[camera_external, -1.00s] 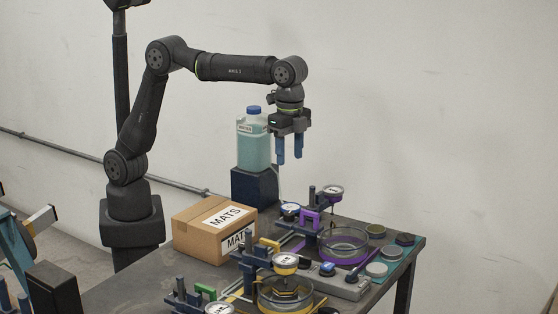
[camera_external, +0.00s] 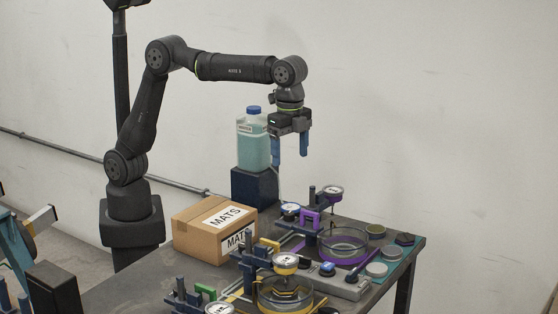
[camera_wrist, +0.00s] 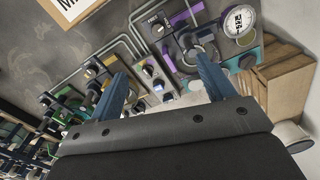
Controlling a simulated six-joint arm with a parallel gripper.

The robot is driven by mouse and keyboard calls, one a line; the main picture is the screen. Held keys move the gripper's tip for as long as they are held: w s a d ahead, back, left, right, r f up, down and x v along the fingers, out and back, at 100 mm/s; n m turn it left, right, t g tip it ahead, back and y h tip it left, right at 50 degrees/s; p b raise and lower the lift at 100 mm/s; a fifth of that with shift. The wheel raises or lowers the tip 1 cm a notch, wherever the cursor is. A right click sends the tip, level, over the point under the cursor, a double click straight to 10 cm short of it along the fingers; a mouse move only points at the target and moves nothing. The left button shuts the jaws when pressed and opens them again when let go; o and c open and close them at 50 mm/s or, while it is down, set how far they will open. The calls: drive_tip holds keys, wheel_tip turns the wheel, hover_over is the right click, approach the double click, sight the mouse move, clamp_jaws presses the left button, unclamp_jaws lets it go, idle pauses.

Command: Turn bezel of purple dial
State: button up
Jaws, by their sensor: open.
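The purple dial (camera_external: 332,190) is a round white-faced gauge with a purple rim, standing at the back of the table by a purple bracket (camera_external: 311,219). A large round white gauge (camera_wrist: 239,20) with purple at its edge shows at the top right of the wrist view and looks like the same dial. My gripper (camera_external: 290,148) hangs fingers-down above the back of the table, above and left of the dial and apart from it. Its two blue fingers are spread with nothing between them; they also frame the wrist view (camera_wrist: 162,68).
A yellow dial (camera_external: 286,260) and yellow bracket stand nearer the front. A glass dish with a purple base (camera_external: 345,246) is right of the purple bracket. A blue-capped jug (camera_external: 253,140) stands behind my gripper. A MATS box (camera_external: 204,238) is at left.

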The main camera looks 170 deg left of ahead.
drive_tip(key=s+a+r+m+y, duration=0.1)
drive_tip(key=s+a+m, duration=0.1)
drive_tip(key=m, duration=0.5)
drive_tip(key=m+y, duration=0.3)
drive_tip(key=m, duration=1.5)
approach(333, 189)
drive_tip(key=x, duration=0.7)
drive_tip(key=shift+s+a+f, duration=0.1)
drive_tip(key=shift+s+f, duration=0.1)
drive_tip(key=shift+f, duration=0.05)
drive_tip(key=shift+c, duration=0.2)
drive_tip(key=c, duration=0.9)
